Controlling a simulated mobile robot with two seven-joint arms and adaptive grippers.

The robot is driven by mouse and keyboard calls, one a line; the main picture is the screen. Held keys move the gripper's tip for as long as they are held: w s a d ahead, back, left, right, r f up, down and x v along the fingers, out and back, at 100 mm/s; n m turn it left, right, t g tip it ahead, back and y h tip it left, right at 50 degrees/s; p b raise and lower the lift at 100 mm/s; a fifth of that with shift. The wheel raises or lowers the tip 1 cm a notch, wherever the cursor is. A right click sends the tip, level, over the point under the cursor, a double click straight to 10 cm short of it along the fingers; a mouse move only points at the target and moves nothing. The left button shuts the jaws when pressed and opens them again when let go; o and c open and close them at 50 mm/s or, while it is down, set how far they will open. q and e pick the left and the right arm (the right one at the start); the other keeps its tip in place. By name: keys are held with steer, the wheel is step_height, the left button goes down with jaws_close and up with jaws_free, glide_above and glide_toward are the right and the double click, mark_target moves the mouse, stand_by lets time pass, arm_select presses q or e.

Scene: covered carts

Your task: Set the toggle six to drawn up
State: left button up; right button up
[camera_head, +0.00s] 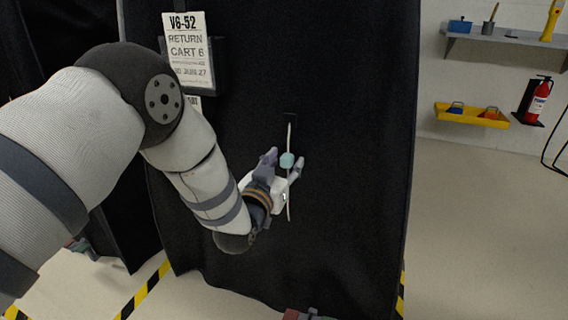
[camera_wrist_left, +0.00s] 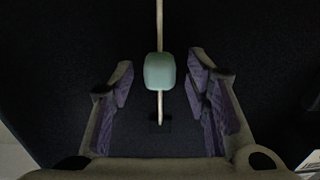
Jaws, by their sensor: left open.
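The toggle (camera_head: 287,160) is a pale teal block on a thin whitish cord (camera_head: 290,207) that hangs down the front of the black covered cart (camera_head: 340,90). The cord runs above and below the block. My left gripper (camera_head: 283,164) is open, with one finger on each side of the toggle. In the left wrist view the toggle (camera_wrist_left: 160,71) sits centred between the fingers, near the tips, with a dark gap on both sides. The cord passes through it there. My right gripper is not in view.
A white sign (camera_head: 188,50) on the cart reads "V6-52 RETURN CART 6". A wall shelf (camera_head: 500,36), a yellow tray (camera_head: 460,116) and a red fire extinguisher (camera_head: 538,101) are at the right. Bare floor (camera_head: 480,220) lies right of the cart.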

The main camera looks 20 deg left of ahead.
arm_select(q)
steer(key=s, duration=1.2)
steer(key=shift+a, duration=0.25)
